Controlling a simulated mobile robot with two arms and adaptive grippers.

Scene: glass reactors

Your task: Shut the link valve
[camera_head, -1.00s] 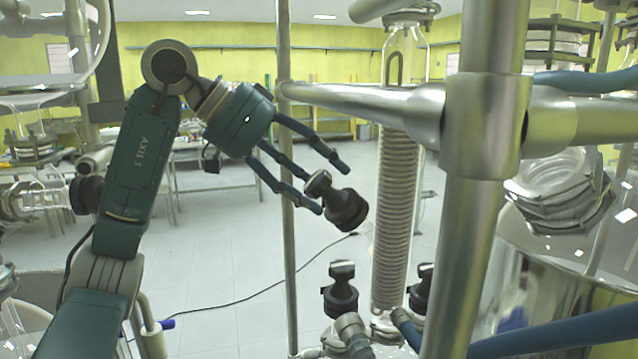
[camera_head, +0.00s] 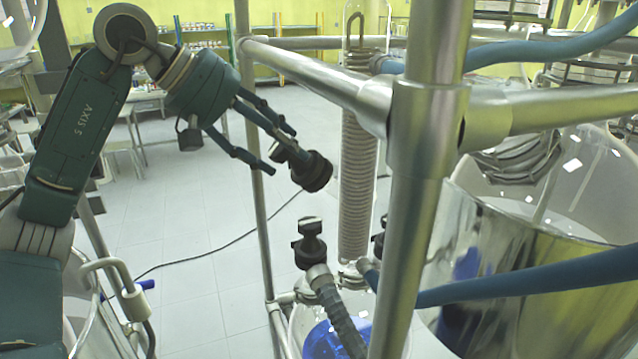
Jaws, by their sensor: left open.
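My left gripper (camera_head: 283,152) reaches in from the left with its thin blue fingers spread. It is open. A black valve knob (camera_head: 316,175) sits tilted just beyond and partly between the fingertips; I cannot tell whether they touch it. A second black valve (camera_head: 310,246) stands upright below, on the glass vessel's top. A third black knob shows only in part behind the steel post. I cannot tell from the picture which of these is the link valve. My right gripper is not in view.
A thick steel post (camera_head: 412,220) and crossbar (camera_head: 318,78) stand close in front, right of the gripper. A coiled glass condenser (camera_head: 357,190) rises behind the valves. Blue hoses (camera_head: 540,279) cross at right. A shiny steel vessel (camera_head: 500,255) stands there. Open floor lies behind.

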